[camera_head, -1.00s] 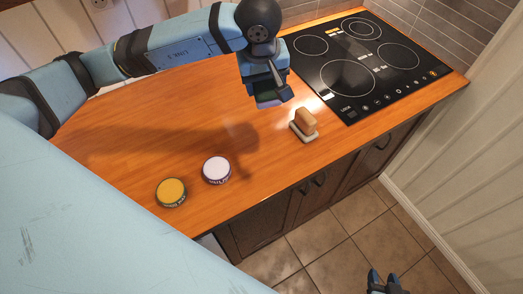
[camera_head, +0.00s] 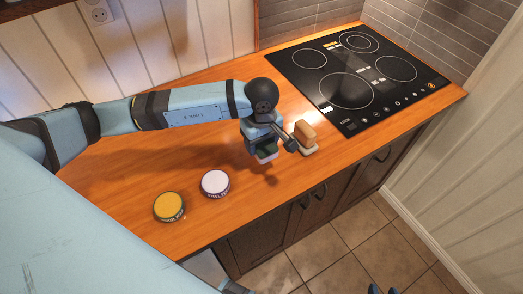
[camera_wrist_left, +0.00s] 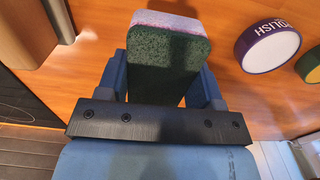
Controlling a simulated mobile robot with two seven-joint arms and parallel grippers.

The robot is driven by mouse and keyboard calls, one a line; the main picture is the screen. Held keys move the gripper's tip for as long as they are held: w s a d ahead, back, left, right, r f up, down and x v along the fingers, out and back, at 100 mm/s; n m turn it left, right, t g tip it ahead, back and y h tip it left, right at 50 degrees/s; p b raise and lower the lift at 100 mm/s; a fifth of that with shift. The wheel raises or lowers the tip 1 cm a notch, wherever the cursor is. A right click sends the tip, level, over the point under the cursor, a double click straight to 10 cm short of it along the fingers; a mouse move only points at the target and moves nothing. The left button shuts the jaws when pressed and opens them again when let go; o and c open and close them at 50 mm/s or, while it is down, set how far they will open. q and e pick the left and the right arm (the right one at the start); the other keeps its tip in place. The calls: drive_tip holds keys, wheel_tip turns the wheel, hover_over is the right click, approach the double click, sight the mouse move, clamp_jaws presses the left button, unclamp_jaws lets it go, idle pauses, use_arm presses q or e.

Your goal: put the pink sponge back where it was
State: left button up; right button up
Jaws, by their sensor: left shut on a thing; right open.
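My left gripper (camera_head: 265,150) is shut on a sponge, low over the wooden counter, just left of a brown block on a pale base. In the left wrist view the sponge (camera_wrist_left: 165,62) shows a dark green face and a pink-and-white edge, held between the two blue fingers (camera_wrist_left: 160,85). In the head view only a little of the sponge (camera_head: 267,157) shows under the gripper. I cannot tell whether it touches the counter. My right gripper (camera_head: 383,290) is open and empty at the bottom edge, with only its fingertips showing.
The brown block (camera_head: 305,132) on its pale base stands close right of the left gripper. A white-topped tin (camera_head: 215,182) and a yellow-topped tin (camera_head: 169,205) stand left on the counter (camera_head: 235,215). A black cooktop (camera_head: 355,85) lies behind right.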

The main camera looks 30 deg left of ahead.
use_arm(q)
drive_tip(key=shift+f, duration=0.65)
drive_tip(key=shift+f+p, duration=0.3)
drive_tip(key=shift+f, duration=1.75)
drive_tip(key=shift+f, duration=0.2)
drive_tip(key=o, duration=0.8)
drive_tip(key=shift+r, duration=0.1)
drive_tip(key=shift+o, duration=0.2)
drive_tip(key=shift+r, duration=0.1)
